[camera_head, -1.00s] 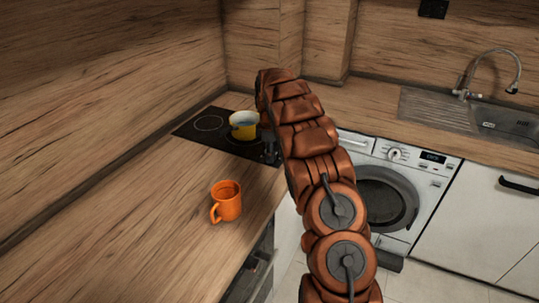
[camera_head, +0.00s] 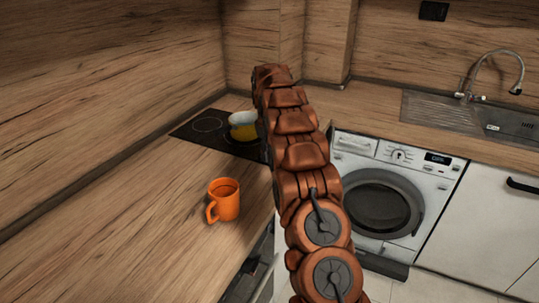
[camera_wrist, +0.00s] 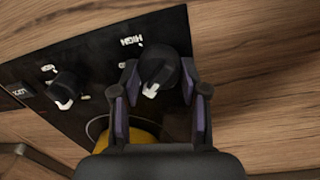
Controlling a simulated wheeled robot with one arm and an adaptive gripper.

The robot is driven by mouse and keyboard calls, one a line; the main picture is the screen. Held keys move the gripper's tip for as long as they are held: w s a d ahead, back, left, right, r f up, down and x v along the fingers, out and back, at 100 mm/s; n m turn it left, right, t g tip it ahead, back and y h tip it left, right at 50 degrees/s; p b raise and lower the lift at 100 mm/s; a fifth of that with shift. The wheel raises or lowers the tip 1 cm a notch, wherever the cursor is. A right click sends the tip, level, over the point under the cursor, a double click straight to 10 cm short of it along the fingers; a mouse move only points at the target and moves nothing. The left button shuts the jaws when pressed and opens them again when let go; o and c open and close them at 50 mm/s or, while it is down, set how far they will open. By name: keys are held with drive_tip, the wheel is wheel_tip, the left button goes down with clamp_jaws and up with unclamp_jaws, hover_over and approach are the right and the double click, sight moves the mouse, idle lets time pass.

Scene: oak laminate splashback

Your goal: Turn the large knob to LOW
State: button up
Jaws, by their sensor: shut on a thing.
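In the wrist view, a black round knob (camera_wrist: 160,66) with a white pointer mark sits between the fingers of my gripper (camera_wrist: 159,82). The fingers are closed against its two sides. Its white mark faces the near side, toward my palm. It looks larger than a second black knob (camera_wrist: 66,86) to the left, which stands free with its own white mark. A HIGH label (camera_wrist: 130,40) is printed beside the gripped knob; I cannot read a LOW label clearly. Both knobs sit on the black cooktop (camera_wrist: 95,55). In the head view my arm hides the knobs and gripper.
A yellow pot (camera_head: 242,132) stands on the cooktop (camera_head: 200,127), close to my arm; its yellow side shows under my gripper in the wrist view (camera_wrist: 143,132). An orange mug (camera_head: 224,200) stands on the wooden counter (camera_head: 150,220). A washing machine (camera_head: 390,195) is at right.

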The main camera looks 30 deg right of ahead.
drive_tip(key=shift+m, duration=0.3)
idle(0.4)
drive_tip(key=o, duration=1.1)
drive_tip(key=shift+o, duration=0.2)
drive_tip(key=shift+r, duration=0.1)
wheel_tip(320, 180, up, 6)
drive_tip(key=shift+a+f, duration=0.1)
drive_tip(key=shift+a, duration=0.05)
drive_tip(key=shift+r, duration=0.8)
